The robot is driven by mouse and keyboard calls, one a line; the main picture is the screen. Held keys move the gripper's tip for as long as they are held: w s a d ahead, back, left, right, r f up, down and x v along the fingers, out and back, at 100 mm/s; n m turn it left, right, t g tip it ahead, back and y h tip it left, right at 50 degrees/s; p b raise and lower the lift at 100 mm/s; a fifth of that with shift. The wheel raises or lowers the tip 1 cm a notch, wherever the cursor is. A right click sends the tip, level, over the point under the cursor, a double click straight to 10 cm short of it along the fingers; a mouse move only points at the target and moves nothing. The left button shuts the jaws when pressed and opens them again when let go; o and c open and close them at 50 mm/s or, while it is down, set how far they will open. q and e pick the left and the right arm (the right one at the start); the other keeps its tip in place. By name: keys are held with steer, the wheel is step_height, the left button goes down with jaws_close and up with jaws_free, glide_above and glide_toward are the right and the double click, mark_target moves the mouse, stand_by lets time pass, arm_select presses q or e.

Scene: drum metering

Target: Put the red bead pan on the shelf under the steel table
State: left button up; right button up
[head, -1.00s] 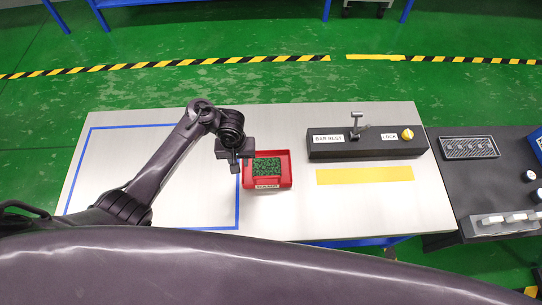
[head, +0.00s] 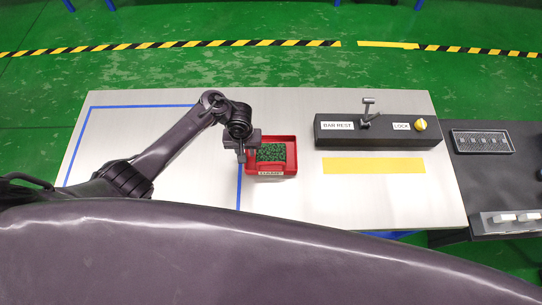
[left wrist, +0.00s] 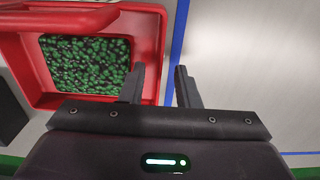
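The red bead pan (head: 291,158) holds green and black beads and sits on the steel table (head: 330,205), near its middle. A small label is on its front edge. My left gripper (head: 241,157) is at the pan's left side. In the left wrist view, the fingers of that gripper (left wrist: 160,68) are apart, one inside the pan and one outside, with the red pan wall (left wrist: 155,40) between them. A gap shows beside the wall. The shelf under the table is hidden by the tabletop. My right gripper is not in view.
A blue tape outline (head: 140,106) marks the table's left part. A black block (head: 370,140) labelled BAR REST and LOCK, with a lever and yellow knob, stands right of the pan. A yellow strip (head: 373,166) lies before it. A dark console (head: 500,170) adjoins at right.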

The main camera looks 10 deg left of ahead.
arm_select(q)
jaws_close()
steer(key=shift+r, duration=0.1)
